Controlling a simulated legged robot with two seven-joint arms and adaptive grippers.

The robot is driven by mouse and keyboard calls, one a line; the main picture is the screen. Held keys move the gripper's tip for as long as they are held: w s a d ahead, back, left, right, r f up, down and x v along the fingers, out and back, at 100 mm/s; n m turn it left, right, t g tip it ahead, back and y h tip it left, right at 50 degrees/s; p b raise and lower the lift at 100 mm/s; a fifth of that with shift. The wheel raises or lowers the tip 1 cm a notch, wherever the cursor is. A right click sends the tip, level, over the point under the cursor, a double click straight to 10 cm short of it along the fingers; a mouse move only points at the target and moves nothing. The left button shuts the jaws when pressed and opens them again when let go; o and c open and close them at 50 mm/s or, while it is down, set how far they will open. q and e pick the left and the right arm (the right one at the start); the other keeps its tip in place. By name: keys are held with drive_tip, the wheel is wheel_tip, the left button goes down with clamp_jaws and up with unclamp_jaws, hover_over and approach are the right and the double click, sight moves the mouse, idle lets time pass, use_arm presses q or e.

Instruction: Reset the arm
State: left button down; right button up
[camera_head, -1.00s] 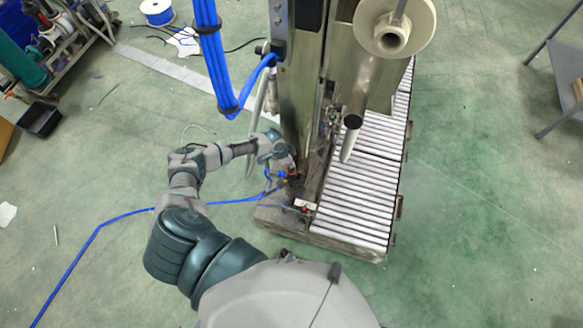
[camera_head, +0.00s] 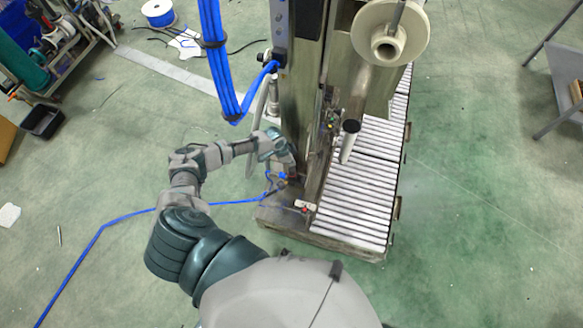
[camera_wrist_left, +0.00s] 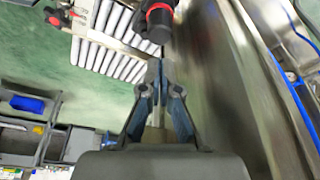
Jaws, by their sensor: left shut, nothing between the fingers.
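My left arm (camera_head: 187,185) is bent at the elbow, and its forearm reaches right toward the base of a tall metal machine (camera_head: 303,100). My left gripper (camera_head: 291,168) is small and partly lost against the machine's lower parts in the head view. In the left wrist view the gripper (camera_wrist_left: 160,68) has its fingers together with nothing between them. The fingertips point toward a black cylindrical part with a red ring (camera_wrist_left: 159,18); I cannot tell whether they touch it. My right gripper is not in view.
A roller conveyor (camera_head: 360,195) runs along the machine's right side. A bundle of blue hoses (camera_head: 215,60) hangs above my forearm. A blue hose (camera_head: 98,228) lies on the green floor at left. A cart (camera_head: 65,45) stands at upper left. The floor on the right is open.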

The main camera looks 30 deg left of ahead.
use_arm(q)
wheel_tip(320, 180, up, 2)
drive_tip(key=shift+r+p, duration=0.15)
drive_tip(key=shift+p, duration=0.6)
